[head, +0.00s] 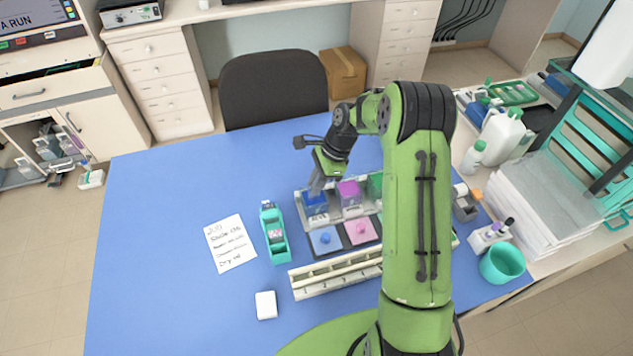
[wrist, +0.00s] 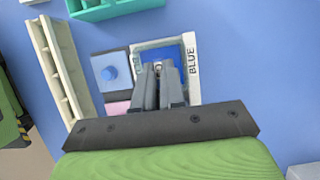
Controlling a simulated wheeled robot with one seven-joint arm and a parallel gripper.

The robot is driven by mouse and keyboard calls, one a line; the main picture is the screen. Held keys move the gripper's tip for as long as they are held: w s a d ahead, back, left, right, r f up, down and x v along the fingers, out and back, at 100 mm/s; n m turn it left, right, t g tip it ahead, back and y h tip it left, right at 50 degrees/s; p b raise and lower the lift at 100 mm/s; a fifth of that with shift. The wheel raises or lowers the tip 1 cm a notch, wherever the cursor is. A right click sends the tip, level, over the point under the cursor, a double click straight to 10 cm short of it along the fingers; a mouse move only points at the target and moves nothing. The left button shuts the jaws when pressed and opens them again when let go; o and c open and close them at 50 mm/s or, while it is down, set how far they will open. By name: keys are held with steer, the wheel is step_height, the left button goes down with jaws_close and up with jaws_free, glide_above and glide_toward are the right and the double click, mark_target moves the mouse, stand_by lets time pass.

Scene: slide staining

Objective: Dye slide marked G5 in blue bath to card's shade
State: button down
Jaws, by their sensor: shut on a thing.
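The blue bath (head: 316,205) stands at the left end of a row of baths in the head view. In the wrist view its white rim (wrist: 190,50) reads BLUE, with blue liquid inside. My gripper (head: 317,187) points down into this bath; its fingers (wrist: 159,72) are close together over the blue. They are shut on a small, thin pale piece (wrist: 157,67), apparently the slide, mostly hidden; no G5 mark is readable. A white handwritten card (head: 231,243) lies left of the baths. Its writing is too small to read fully, and I see no clear colour patch on it.
A magenta bath (head: 349,193) and a green bath (head: 375,186) stand to the right. Blue (head: 325,239) and pink (head: 360,231) knobbed lids lie in front. A cream slotted rack (head: 335,276), teal holder (head: 274,235) and white block (head: 266,305) are nearby. The table's left side is clear.

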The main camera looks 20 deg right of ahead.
step_height(320, 180, up, 9)
steer(key=p, duration=0.7)
steer(key=shift+f, duration=0.25)
steer(key=shift+f, duration=0.1)
